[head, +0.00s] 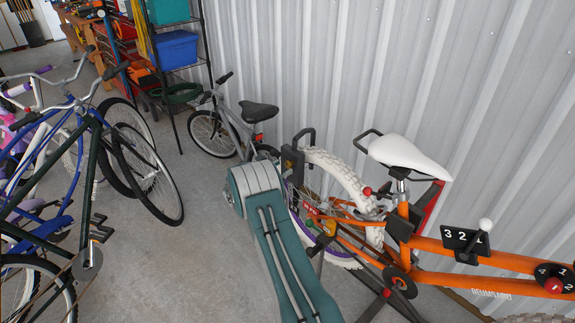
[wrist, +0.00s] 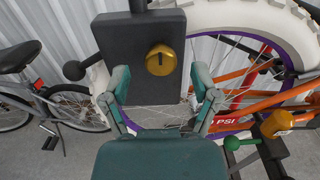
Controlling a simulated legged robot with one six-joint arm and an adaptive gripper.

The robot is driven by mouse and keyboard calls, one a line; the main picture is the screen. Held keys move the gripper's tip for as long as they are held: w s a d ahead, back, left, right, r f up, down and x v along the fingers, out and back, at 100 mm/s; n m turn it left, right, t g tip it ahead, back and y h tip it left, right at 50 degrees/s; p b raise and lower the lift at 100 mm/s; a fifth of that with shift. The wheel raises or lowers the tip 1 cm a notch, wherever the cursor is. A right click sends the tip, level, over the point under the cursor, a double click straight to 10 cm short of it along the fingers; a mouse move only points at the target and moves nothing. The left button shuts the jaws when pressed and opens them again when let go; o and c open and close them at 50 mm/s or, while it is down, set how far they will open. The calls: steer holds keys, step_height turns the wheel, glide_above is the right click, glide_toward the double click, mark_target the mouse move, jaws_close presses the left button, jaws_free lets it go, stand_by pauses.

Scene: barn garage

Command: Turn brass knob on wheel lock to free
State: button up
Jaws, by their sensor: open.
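The wheel lock is a dark grey box (wrist: 143,52) at the white-tyred wheel of the orange bike; in the head view it shows as a small dark block (head: 291,160). Its round brass knob (wrist: 161,60) faces me and carries a dark slanted mark. Any lettering around the knob is not readable. My gripper (wrist: 162,84) is open. Its two teal fingers stand left and right of the knob, slightly below it in the wrist view, with nothing between them. In the head view my teal arm hides the gripper.
The orange bike (head: 440,250) has a white saddle (head: 409,156) and levers. A grey bike (head: 228,125) stands behind, near the corrugated wall. Several bikes crowd the left; the floor between is clear.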

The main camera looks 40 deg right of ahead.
mark_target(287, 166)
steer(key=d, duration=0.3)
steer(key=shift+w+f, duration=0.1)
steer(key=shift+a, duration=0.1)
jaws_close()
